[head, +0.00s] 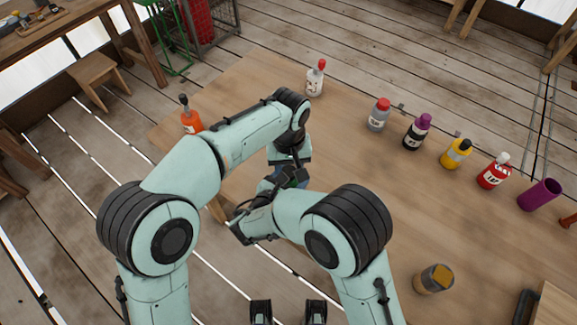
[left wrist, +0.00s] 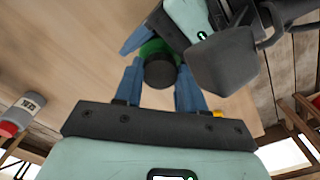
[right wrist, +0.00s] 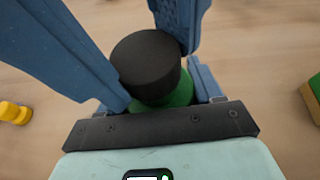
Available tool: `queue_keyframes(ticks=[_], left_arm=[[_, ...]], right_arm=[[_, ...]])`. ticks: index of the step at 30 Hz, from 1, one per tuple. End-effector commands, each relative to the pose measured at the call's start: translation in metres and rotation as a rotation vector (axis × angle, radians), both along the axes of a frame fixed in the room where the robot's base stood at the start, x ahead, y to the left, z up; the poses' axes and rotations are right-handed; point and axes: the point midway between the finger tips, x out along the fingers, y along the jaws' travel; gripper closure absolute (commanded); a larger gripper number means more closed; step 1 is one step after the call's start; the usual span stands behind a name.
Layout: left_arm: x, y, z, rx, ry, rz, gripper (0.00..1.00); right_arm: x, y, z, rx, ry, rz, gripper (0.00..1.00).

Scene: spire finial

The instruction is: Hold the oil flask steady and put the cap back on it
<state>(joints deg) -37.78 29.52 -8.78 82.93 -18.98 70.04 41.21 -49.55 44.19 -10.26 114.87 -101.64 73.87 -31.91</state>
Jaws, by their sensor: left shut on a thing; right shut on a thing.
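The green oil flask (right wrist: 172,97) shows between the blue fingers of my right gripper (right wrist: 150,85), which is shut on it. A black round cap (right wrist: 147,62) sits at the flask's top end, with green directly below it. Whether it is fully seated I cannot tell. My left gripper (left wrist: 160,75) is shut on the black cap (left wrist: 160,72), and the green flask (left wrist: 152,47) shows just beyond it. In the head view my left gripper (head: 288,176) points down near the table's front-left edge, and the arms hide most of the flask and cap.
The wooden table (head: 350,170) bears an orange bottle (head: 191,122), a white bottle (head: 315,82), a grey bottle (head: 378,118) and several more in a row to a purple cup (head: 540,195). An amber-topped jar (head: 434,279) stands at right front. The table's middle is clear.

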Motion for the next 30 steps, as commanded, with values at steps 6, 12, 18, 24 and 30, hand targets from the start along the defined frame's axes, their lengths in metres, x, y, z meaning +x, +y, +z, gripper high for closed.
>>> queue_keyframes(ticks=[6, 12, 18, 24, 30], left_arm=[[-0.001, 0.002, -0.013, 0.008, 0.012, 0.002, 0.88], [-0.001, 0.003, -0.018, 0.010, 0.013, 0.005, 0.88], [0.000, 0.004, -0.022, 0.012, 0.014, 0.006, 0.88], [0.000, 0.005, -0.025, 0.013, 0.013, 0.006, 0.88], [0.000, 0.005, -0.025, 0.013, 0.013, 0.005, 0.88]], right_arm=[[-0.001, 0.001, 0.001, 0.002, -0.003, 0.000, 0.90], [-0.001, 0.002, 0.002, 0.003, -0.005, 0.000, 0.89], [-0.001, 0.002, 0.003, 0.005, -0.008, 0.000, 0.89], [-0.001, 0.003, 0.004, 0.007, -0.010, 0.002, 0.89], [-0.001, 0.004, 0.004, 0.009, -0.011, 0.002, 0.90]])
